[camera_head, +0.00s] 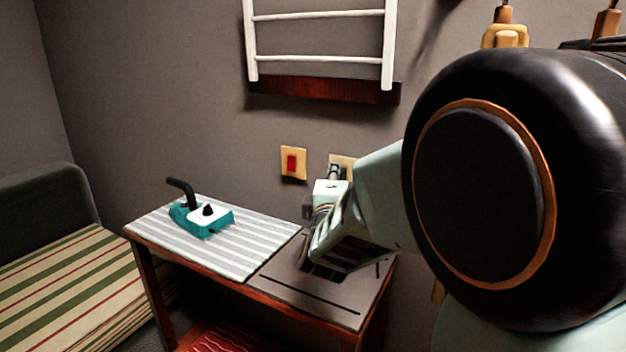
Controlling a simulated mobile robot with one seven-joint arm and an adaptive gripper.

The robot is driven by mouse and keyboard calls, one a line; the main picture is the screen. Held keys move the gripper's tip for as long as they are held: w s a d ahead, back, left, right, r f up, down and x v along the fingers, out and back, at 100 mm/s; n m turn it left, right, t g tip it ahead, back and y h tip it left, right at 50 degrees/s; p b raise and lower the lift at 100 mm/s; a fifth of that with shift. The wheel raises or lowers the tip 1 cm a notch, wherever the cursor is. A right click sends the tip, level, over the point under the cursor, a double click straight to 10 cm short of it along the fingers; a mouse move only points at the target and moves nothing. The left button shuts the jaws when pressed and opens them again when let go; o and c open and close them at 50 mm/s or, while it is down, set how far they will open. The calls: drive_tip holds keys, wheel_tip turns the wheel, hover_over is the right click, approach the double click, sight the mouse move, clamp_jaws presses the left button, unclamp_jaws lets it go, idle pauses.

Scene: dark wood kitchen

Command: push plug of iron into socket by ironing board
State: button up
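The teal and white iron (190,220) with a black handle rests on the striped cover of the ironing board (250,262). A yellowish socket plate (350,162) is on the wall above the board's right end, partly hidden by my gripper. My gripper (335,174) is right at the socket, pointing toward the wall. A small dark and grey shape sits between it and the plate; I cannot tell whether this is the plug or my fingertips. No cord is clearly visible. Whether the fingers are open or shut is hidden.
A yellow plate with a red switch (292,162) is left of the socket. A white rack (320,55) hangs above on the wall. A striped sofa (50,285) stands at the left. My large dark arm joint blocks the right side.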

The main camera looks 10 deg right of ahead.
drive_tip(key=shift+w, duration=0.1)
drive_tip(key=o, duration=0.6)
drive_tip(key=shift+d, duration=0.1)
drive_tip(key=o, duration=0.6)
drive_tip(key=shift+c, duration=0.2)
